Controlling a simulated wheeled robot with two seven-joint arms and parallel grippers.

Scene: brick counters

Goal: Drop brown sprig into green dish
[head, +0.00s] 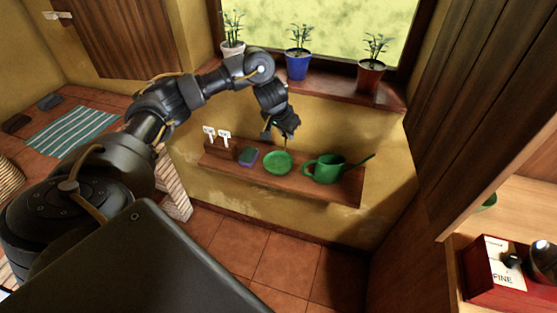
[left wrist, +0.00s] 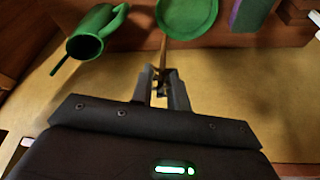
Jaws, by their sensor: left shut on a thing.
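The green dish (head: 278,165) is a round, shallow plate on the wooden wall shelf, and it also shows at the top of the left wrist view (left wrist: 187,16). My left gripper (head: 270,133) is above the shelf, close to the dish. In the left wrist view its fingers (left wrist: 160,78) are shut on the thin brown sprig (left wrist: 163,50). The sprig points toward the dish, and its far end appears at the dish's rim; I cannot tell whether they touch. My right gripper is not in view.
On the shelf (head: 213,163), a green watering can (head: 328,169) stands right of the dish and a green and purple sponge (head: 248,157) lies left of it. Several potted plants, including a blue pot (head: 298,65), stand on the windowsill above. A red box (head: 500,283) is at lower right.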

